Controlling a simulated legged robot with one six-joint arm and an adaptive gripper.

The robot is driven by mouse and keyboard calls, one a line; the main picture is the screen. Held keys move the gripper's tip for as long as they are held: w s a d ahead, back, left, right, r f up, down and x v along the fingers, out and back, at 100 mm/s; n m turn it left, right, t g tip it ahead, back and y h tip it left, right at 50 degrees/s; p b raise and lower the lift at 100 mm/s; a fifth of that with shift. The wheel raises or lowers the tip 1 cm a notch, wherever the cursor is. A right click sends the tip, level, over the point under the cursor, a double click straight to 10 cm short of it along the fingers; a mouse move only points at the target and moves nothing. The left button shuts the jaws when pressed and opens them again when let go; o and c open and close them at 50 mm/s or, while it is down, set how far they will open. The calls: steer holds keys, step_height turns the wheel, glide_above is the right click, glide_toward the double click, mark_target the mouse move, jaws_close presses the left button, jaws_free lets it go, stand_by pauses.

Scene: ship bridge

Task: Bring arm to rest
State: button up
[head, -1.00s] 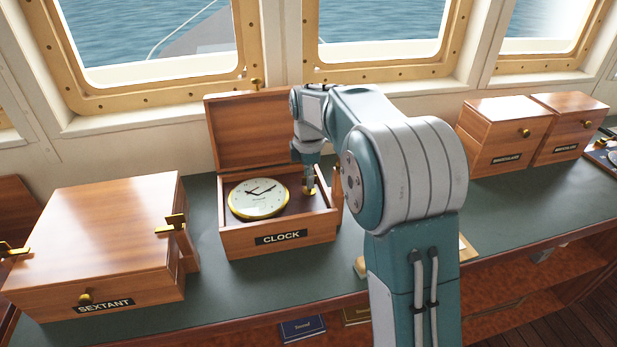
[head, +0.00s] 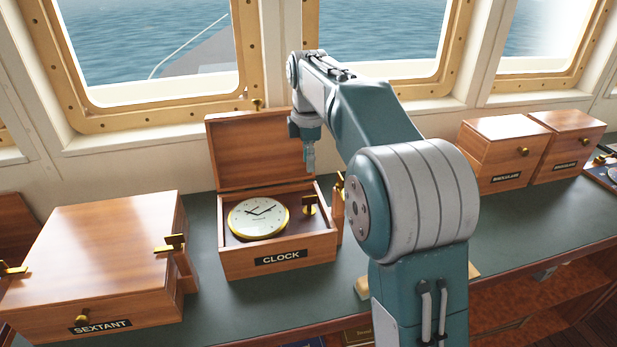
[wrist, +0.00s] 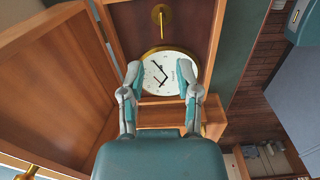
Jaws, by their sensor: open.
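My gripper (head: 310,158) hangs pointing down above the right side of the open clock box (head: 275,262). In the wrist view my gripper (wrist: 158,78) has its two fingers apart with nothing between them. A round white clock (head: 258,217) with a gold rim lies face up in the left part of the box. The clock also shows in the wrist view (wrist: 166,68), beyond the fingers. A small brass piece (head: 309,205) stands in the right part of the box, below my gripper and apart from it. The box lid (head: 260,150) stands open behind.
A closed sextant box (head: 95,255) with brass latches stands at the left. Two binoculars boxes (head: 493,150) (head: 570,143) stand at the back right. Windows line the back wall.

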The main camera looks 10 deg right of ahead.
steer(key=shift+r, duration=0.6)
steer(key=s+r+m+t, duration=0.3)
steer(key=s+m, duration=0.6)
steer(key=s, duration=0.8)
steer(key=s+f+m+t, duration=0.1)
steer(key=s+f+m, duration=0.3)
steer(key=s, duration=0.3)
steer(key=s+f+m+t, duration=0.1)
steer(key=s+f+m, duration=0.2)
steer(key=s, duration=0.4)
steer(key=shift+s+f+m+t, duration=0.2)
steer(key=shift+f+m+t, duration=0.15)
steer(key=shift+m, duration=0.35)
